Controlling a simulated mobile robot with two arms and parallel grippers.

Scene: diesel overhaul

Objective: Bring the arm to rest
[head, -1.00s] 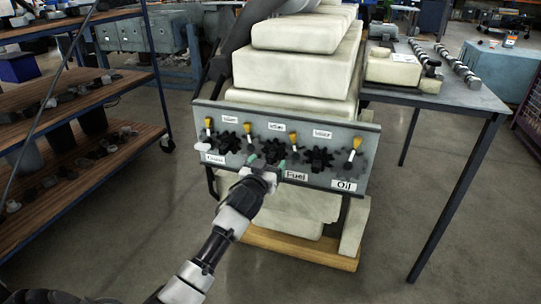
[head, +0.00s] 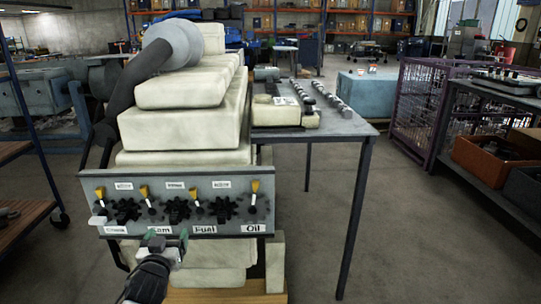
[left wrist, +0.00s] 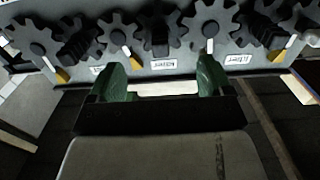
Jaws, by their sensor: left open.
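The grey control panel (head: 243,191) stands on the front of the pale engine block. It carries black gear-shaped knobs, such as the middle knob (head: 177,209), yellow-tipped levers, and labels including Fuel (head: 204,229) and Oil (head: 253,228). My left gripper (head: 166,238) is in front of the panel's lower edge, partly over the Cam label (head: 160,229) and below the middle knob. In the left wrist view, its green fingers (left wrist: 160,76) are open and spread, with no part gripped between them. My right gripper is out of view.
A grey table (head: 340,127) with engine parts stands right of the engine. A purple mesh cage (head: 418,105) and a shelf with an orange bin (head: 490,158) are farther right. A wooden shelf (head: 25,215) is at left. The floor between table and cage is clear.

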